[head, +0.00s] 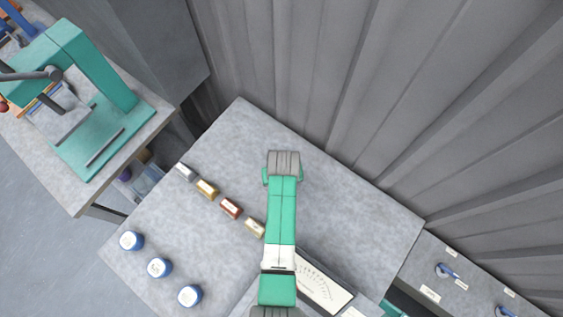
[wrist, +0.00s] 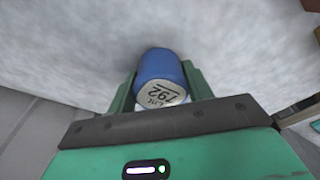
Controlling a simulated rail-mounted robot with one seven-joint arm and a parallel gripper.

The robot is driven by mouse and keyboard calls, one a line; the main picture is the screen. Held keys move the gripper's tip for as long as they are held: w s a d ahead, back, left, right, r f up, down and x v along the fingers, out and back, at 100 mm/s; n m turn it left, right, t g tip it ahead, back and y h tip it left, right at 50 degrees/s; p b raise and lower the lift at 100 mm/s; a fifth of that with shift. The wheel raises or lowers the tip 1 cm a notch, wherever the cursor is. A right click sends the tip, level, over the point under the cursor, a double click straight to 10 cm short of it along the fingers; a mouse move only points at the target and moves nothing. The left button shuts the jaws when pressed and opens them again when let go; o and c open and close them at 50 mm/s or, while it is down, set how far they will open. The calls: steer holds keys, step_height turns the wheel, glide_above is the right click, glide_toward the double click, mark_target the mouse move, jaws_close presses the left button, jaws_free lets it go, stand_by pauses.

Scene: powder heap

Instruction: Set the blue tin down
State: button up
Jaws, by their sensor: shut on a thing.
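In the wrist view a blue tin (wrist: 160,68) with a white label reading 792 sits between the two green fingers of my gripper (wrist: 161,85). The fingers are shut on its sides. Grey speckled surface shows around the tin, but I cannot tell whether the tin touches it. In the head view my green arm reaches up over the grey table (head: 330,185), and its end hides the fingers and the held tin.
Three other blue tins with white lids, a left one (head: 131,241), a middle one (head: 159,268) and a right one (head: 190,296), stand at the lower left. Several small blocks (head: 207,189) lie in a row left of my arm. A dial meter (head: 322,284) is at the front. The table's back right is clear.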

steer(key=shift+f, duration=0.3)
steer(key=o, duration=1.1)
steer(key=shift+c, duration=0.2)
step_height(320, 180, up, 12)
steer(key=s+p, duration=0.1)
steer(key=shift+s+d+r+p, duration=0.2)
steer(key=shift+s+r+p, duration=0.05)
steer(key=shift+s+p, duration=0.15)
